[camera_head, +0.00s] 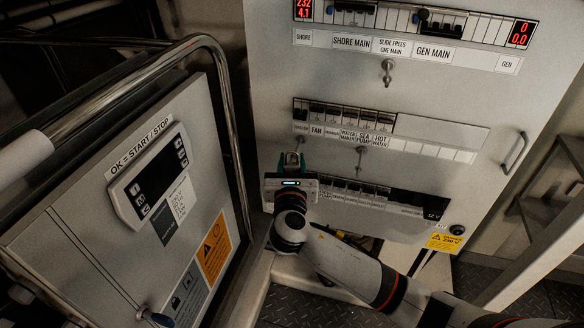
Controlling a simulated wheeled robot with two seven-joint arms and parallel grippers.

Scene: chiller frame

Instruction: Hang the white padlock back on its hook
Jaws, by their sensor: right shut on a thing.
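My right gripper (291,160) is in front of the left part of the grey breaker panel (440,108), beside the lower breaker row. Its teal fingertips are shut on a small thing. The gripper body hides most of that thing, so I cannot tell its shape or whether it touches the panel. I cannot make out the white padlock clearly anywhere. A small metal hook-like fitting (388,72) sticks out under the top labels. A second one (361,156) sits under the middle breaker row. My left gripper is not in view.
A control box with a display (150,182) and warning labels stands at the left, with a bent metal rail (226,110) around it. A handle (515,152) sticks out at the panel's right edge. My right arm crosses the lower middle above a dark tread-plate floor (300,308).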

